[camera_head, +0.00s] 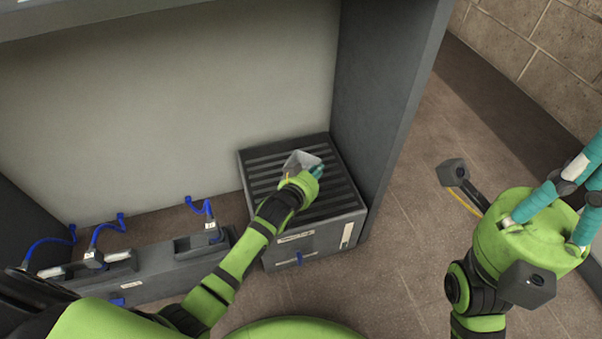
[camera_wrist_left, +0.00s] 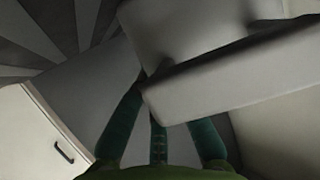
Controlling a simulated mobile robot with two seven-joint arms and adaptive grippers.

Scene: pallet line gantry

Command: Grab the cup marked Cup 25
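A pale grey, partly see-through cup (camera_head: 299,161) is on or just above the slatted top of a dark grey cabinet. No marking on it can be read. My left gripper (camera_head: 317,171) is at the cup's right side, its teal fingers close against it. In the left wrist view a large pale grey body (camera_wrist_left: 230,75), apparently the cup, fills the upper middle. The left gripper's fingers (camera_wrist_left: 160,125) reach up under it, and their tips are hidden, so I cannot tell whether they grip. My right gripper (camera_head: 590,170) is at the right edge, its fingertips cut off.
The cabinet (camera_head: 352,212) has a slatted top and a blue handle. A dark panel (camera_head: 385,110) rises beside it, with a pale wall (camera_head: 190,110) behind. Left are a low grey unit (camera_head: 165,262) and several blue hooked pieces (camera_head: 202,207). Brown floor (camera_head: 410,225) lies open to the right.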

